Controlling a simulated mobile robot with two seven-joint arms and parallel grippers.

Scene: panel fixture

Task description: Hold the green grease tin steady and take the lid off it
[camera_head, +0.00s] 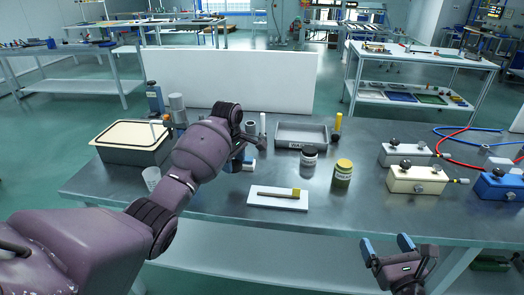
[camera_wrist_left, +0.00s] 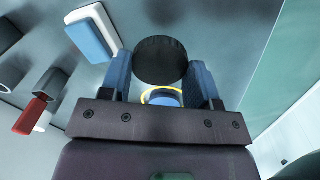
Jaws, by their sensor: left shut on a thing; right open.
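The green grease tin (camera_head: 343,173) stands upright on the steel bench, right of centre, with a yellowish lid (camera_head: 344,163) on top. My left gripper (camera_head: 243,155) is to the left of this tin and apart from it; the arm largely hides its fingers. In the left wrist view its blue fingers (camera_wrist_left: 161,88) are shut on a dark round thing (camera_wrist_left: 160,60), which I cannot identify. A yellow ring with blue inside (camera_wrist_left: 160,96) shows just below it. My right gripper (camera_head: 388,247) is open and empty at the bench's front edge, below and right of the tin.
A dark-lidded jar (camera_head: 309,157) stands left of the tin. A grey tray (camera_head: 301,134) is behind, and a white board with a brush-like tool (camera_head: 278,195) is in front. Valve boxes (camera_head: 416,178) and hoses fill the right. A cream-topped bin (camera_head: 132,135) is at left.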

